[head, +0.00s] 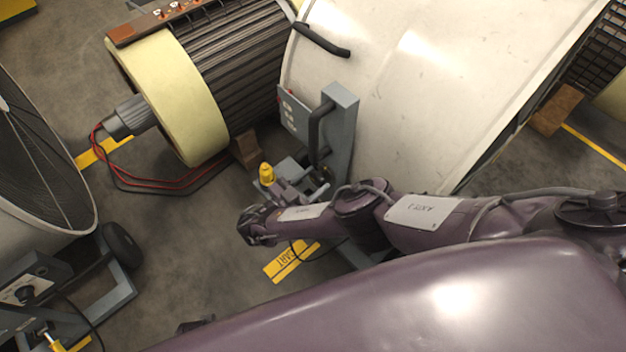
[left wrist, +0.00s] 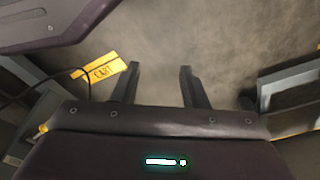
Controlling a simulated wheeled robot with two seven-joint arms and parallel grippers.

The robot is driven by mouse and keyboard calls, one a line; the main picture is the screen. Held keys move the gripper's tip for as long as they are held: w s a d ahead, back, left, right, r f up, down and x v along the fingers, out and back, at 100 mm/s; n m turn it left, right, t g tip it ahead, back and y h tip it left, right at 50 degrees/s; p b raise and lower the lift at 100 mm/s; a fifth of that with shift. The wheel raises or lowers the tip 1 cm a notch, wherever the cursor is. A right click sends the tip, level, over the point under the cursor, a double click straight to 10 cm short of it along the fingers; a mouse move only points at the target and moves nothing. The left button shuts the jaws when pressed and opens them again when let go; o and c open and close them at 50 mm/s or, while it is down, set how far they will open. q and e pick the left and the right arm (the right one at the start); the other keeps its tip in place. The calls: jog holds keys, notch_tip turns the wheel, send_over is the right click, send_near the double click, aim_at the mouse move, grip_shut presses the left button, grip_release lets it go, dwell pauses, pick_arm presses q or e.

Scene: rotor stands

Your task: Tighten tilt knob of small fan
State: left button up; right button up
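A round fan with a dark wire grille (head: 40,160) stands at the far left of the head view, cut off by the edge. A yellow knob (head: 267,174) stands on the grey bracket beside the large white drum (head: 400,90). My right gripper (head: 272,196) is just below that yellow knob; its fingers are too hidden to judge, and contact is unclear. My left gripper (left wrist: 158,82) is open and empty over bare floor in the left wrist view.
A ribbed motor (head: 235,70) with a cream end ring and red cables (head: 160,182) lies behind. A black wheel (head: 121,245) and grey rails flank the fan cart. A yellow floor label (head: 291,262) shows below my right arm. The floor between the carts is clear.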

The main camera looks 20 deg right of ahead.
jog(key=c, duration=0.4)
jog(key=shift+m, duration=2.1)
pick_arm(q)
jog(key=shift+w+d+r, duration=0.2)
jog(key=shift+w+r, duration=0.15)
jog(key=shift+r, duration=0.2)
pick_arm(e)
jog(key=shift+s+d+m, duration=0.1)
jog(key=shift+m, duration=1.3)
pick_arm(q)
jog(key=shift+r, duration=0.1)
